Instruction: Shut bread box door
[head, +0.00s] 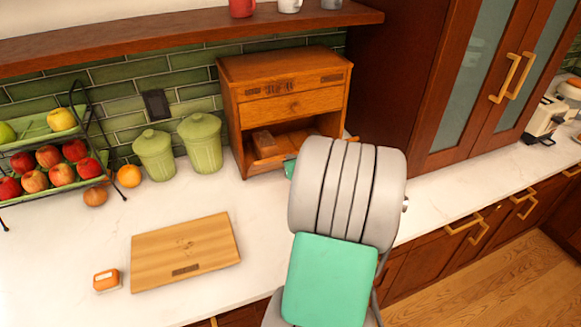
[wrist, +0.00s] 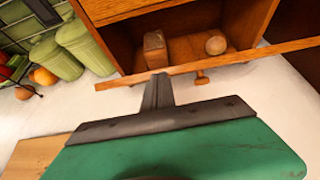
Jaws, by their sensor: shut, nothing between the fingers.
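The wooden bread box (head: 285,78) stands at the back of the counter, with a drawer above an open lower compartment. Its door (head: 270,162) is swung down, partly hidden behind my arm in the head view. In the wrist view the door (wrist: 240,62) shows as a long wooden strip, with a knob (wrist: 201,78) on its near side. My gripper (wrist: 158,80) is shut and empty, its tips at the door's near edge, left of the knob. I cannot tell whether they touch it. In the head view my arm hides most of the gripper.
A brown block (wrist: 154,48) and a round item (wrist: 215,43) sit inside the compartment. Green canisters (head: 202,143) stand left of the box. A tall cabinet (head: 400,90) stands on the right.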

